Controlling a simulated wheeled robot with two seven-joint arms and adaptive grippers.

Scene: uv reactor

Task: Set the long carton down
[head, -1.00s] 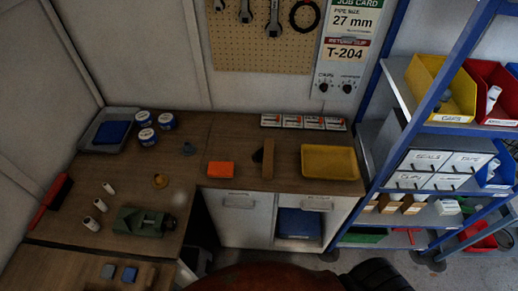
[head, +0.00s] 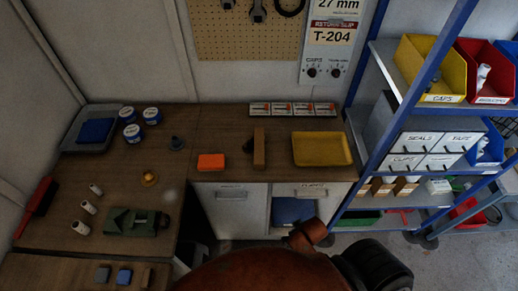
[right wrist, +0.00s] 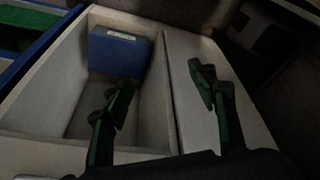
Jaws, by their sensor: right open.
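A long tan-brown block (head: 259,148), which may be the long carton, lies on the back bench between an orange box (head: 211,162) and a yellow tray (head: 322,149). Its far end points toward the wall. My right gripper (right wrist: 165,105) is open in the right wrist view, with its two green fingers wide apart and nothing held between them. A pale wall edge of an open compartment (right wrist: 160,90) shows between and beyond the fingers. A blue box with a white label (right wrist: 120,50) sits in that compartment. My left gripper is not in view.
An open cupboard below the bench holds a blue item (head: 294,211). A blue-framed shelf rack (head: 380,150) with bins and small cartons stands at right.

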